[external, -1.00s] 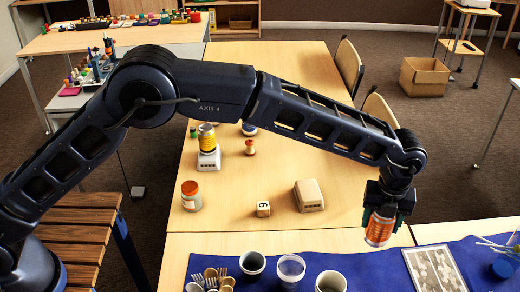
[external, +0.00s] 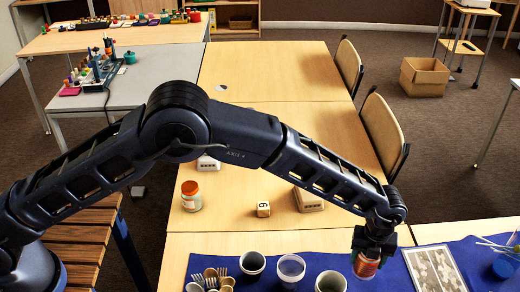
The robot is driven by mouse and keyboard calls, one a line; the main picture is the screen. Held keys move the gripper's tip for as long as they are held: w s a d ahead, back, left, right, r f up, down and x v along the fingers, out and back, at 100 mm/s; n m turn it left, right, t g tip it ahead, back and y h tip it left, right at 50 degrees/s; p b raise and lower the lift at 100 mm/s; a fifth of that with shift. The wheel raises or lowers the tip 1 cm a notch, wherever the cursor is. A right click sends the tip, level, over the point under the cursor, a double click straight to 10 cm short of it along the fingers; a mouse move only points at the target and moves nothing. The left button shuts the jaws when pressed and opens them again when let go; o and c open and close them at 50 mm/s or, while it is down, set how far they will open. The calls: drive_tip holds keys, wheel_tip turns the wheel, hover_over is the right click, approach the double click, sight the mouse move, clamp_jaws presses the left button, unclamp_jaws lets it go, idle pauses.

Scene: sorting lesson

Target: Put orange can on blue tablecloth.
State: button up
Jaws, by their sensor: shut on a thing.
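My gripper (external: 368,256) is shut on the orange can (external: 366,267), which hangs slightly tilted in its jaws. The blue tablecloth (external: 445,262) covers the front part of the near table. The can appears over the cloth, between a grey cup and a patterned card sheet. I cannot tell whether its bottom touches the cloth. The gripper hides the can's upper part.
The card sheet (external: 436,270) lies at right. A jar (external: 191,196), a numbered cube (external: 263,209) and a beige box (external: 307,200) stand behind.

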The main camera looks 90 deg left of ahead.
sight(365, 268)
drive_tip(key=shift+f, duration=2.15)
drive_tip(key=shift+f, duration=0.1)
drive_tip(key=o, duration=0.9)
drive_tip(key=shift+o, duration=0.2)
